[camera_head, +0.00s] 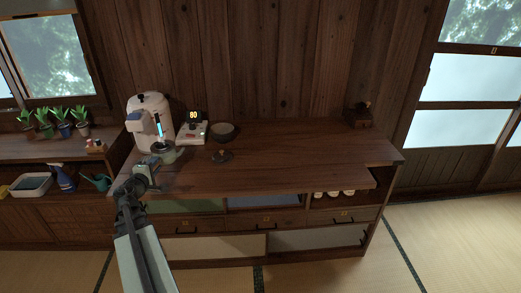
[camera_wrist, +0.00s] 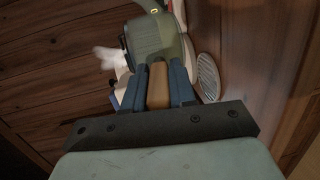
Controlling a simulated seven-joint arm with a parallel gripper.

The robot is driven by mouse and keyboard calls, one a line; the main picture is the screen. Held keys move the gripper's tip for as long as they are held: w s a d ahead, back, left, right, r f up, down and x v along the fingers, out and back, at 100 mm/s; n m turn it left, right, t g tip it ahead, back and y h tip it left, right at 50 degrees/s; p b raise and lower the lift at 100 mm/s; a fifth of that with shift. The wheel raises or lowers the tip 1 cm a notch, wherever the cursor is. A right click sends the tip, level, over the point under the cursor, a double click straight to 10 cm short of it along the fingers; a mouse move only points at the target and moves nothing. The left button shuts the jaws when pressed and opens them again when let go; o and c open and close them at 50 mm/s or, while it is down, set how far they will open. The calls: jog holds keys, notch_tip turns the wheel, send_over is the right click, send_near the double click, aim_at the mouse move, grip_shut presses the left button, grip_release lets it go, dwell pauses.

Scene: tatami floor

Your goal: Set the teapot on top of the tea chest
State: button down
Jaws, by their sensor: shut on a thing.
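The teapot (camera_head: 167,153) is grey-green and stands out in front of the white water boiler, at the left of the wooden counter. In the wrist view its rounded body (camera_wrist: 155,38) is ahead of my fingers, with a brown handle (camera_wrist: 158,85) between them. My gripper (camera_head: 153,168) is shut on that handle; the blue fingers (camera_wrist: 157,92) flank it in the wrist view. I cannot tell whether the teapot touches the counter. A small dark wooden box (camera_head: 360,119), probably the tea chest, is at the counter's far right, with something small and dark on it.
The white boiler (camera_head: 149,112) stands close behind the teapot. A scale-like device (camera_head: 192,132) showing 80, a dark bowl (camera_head: 222,131) and a small dark item (camera_head: 221,156) are to its right. The counter (camera_head: 300,160) is clear between these and the box.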

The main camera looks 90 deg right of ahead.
aim_at(169, 141)
jog(key=s+d, duration=0.1)
jog(key=d, duration=0.1)
jog(key=s+d+r+g, duration=0.1)
jog(key=d, duration=0.2)
jog(key=s+d+r+m+g, duration=0.1)
jog(key=d, duration=0.2)
jog(key=shift+s+r, duration=0.1)
jog(key=shift+r, duration=0.05)
jog(key=d, duration=0.3)
jog(key=shift+d+r+m+g+y, duration=0.25)
jog(key=shift+d+m+g+y, duration=0.05)
jog(key=shift+m+g, duration=0.1)
jog(key=shift+d+f, duration=0.15)
jog(key=shift+d, duration=0.15)
jog(key=shift+d+f, duration=0.1)
jog(key=shift+s+a+f+m+g, duration=0.2)
jog(key=shift+s+m+g, duration=0.1)
jog(key=shift+m+g, duration=0.1)
jog(key=shift+f, duration=4.95)
jog(key=shift+f, duration=0.1)
jog(key=c, duration=0.9)
grip_release()
